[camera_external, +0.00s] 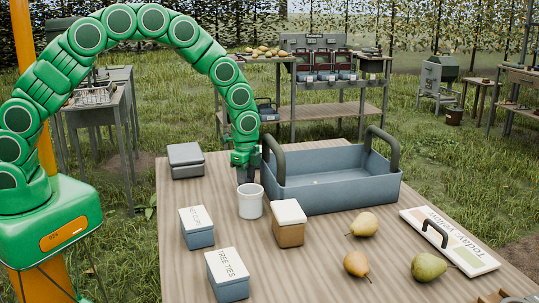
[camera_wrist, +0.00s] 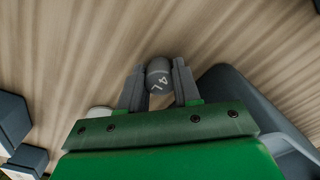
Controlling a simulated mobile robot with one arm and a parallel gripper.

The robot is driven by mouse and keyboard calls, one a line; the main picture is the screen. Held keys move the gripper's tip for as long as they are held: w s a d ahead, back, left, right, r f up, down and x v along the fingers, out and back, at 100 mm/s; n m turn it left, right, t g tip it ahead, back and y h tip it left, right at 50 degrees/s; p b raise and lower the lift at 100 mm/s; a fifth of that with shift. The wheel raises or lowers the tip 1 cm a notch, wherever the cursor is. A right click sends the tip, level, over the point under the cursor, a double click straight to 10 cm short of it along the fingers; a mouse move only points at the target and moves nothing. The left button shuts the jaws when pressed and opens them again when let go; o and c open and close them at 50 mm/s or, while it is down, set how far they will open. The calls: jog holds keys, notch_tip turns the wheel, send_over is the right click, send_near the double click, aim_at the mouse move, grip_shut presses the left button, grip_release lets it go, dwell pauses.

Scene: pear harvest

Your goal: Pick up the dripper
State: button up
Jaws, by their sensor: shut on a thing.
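The dripper (camera_wrist: 159,76) is a small dark grey cylinder marked "4L" in the wrist view. My gripper (camera_wrist: 160,68) is shut on it, with one grey finger on each side. In the external view my gripper (camera_external: 245,172) points down at the table, just behind the white cup (camera_external: 250,202) and left of the blue-grey tote. The dripper cannot be made out clearly there. I cannot tell whether it touches the table.
The blue-grey tote (camera_external: 335,194) with tall handles stands close on the right. Lidded boxes labelled "TREE TIES" (camera_external: 228,274) and others stand around the cup. Several pears (camera_external: 363,224) and a sign board (camera_external: 450,241) lie at the right. The wooden table (camera_external: 185,275) has free room front left.

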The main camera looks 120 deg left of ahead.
jog(key=shift+r, duration=0.45)
notch_tip(320, 180, up, 2)
jog(key=shift+r, duration=0.15)
jog(key=s+d+r, duration=0.9)
jog(key=d, duration=0.1)
jog(key=shift+s+d+r, duration=0.15)
jog(key=shift+d+r, duration=0.1)
jog(key=shift+r, duration=0.15)
